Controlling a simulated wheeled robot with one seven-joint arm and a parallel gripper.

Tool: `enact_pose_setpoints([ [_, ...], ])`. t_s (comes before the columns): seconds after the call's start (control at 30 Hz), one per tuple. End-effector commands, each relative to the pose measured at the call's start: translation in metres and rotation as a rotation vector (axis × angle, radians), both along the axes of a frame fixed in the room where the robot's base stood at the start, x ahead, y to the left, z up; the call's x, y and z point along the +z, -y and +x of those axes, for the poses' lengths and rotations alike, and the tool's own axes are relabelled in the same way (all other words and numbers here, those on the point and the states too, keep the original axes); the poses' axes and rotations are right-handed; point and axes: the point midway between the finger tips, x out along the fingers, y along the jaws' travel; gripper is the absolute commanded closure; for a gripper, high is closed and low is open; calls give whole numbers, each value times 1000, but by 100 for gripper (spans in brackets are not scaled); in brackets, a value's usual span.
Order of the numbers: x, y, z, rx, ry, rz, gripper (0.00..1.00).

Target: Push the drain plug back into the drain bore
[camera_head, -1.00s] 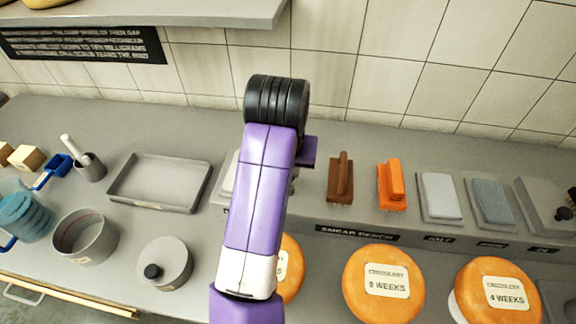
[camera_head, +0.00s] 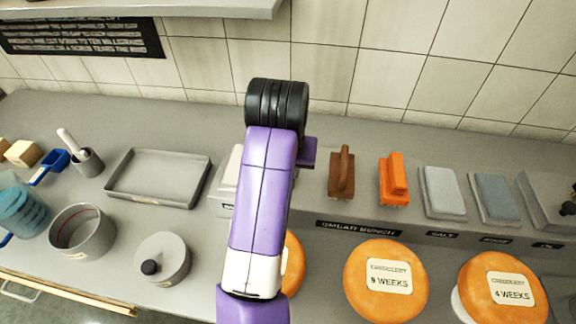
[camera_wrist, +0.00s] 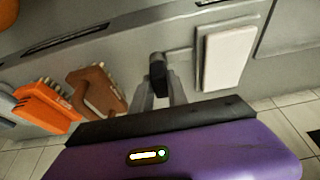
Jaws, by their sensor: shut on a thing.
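My gripper (camera_wrist: 159,94) shows in the wrist view, with its two grey fingers closed on a small dark piece, which looks like the drain plug (camera_wrist: 157,67). The plug is between the fingertips, close to a grey surface (camera_wrist: 185,28). I cannot tell whether it touches that surface or sits in a hole. The drain bore cannot be made out. In the head view my purple arm covers the gripper and the plug.
A white slab (camera_wrist: 228,58) lies close beside the fingers. A brown brush (camera_wrist: 97,92) and an orange brush (camera_wrist: 44,106) are on the other side. Cheese wheels (camera_head: 362,303) stand at the front of the bench. A grey tray (camera_head: 117,185) is to the left.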

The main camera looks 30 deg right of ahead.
Motion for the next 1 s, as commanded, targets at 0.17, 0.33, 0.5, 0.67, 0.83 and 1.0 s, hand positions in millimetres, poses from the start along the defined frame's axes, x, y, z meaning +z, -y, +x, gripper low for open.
enact_pose_setpoints([
  [0.17,-5,0,0,0,-1,-1,100],
  [0.33,-9,0,0,0,-1,-1,100],
  [0.5,-8,0,0,0,-1,-1,55],
  [0.67,-8,0,0,0,0,0,55],
  [0.83,-5,0,-1,-1,0,0,55],
  [1.0,14,-4,-6,-2,3,0,55],
])
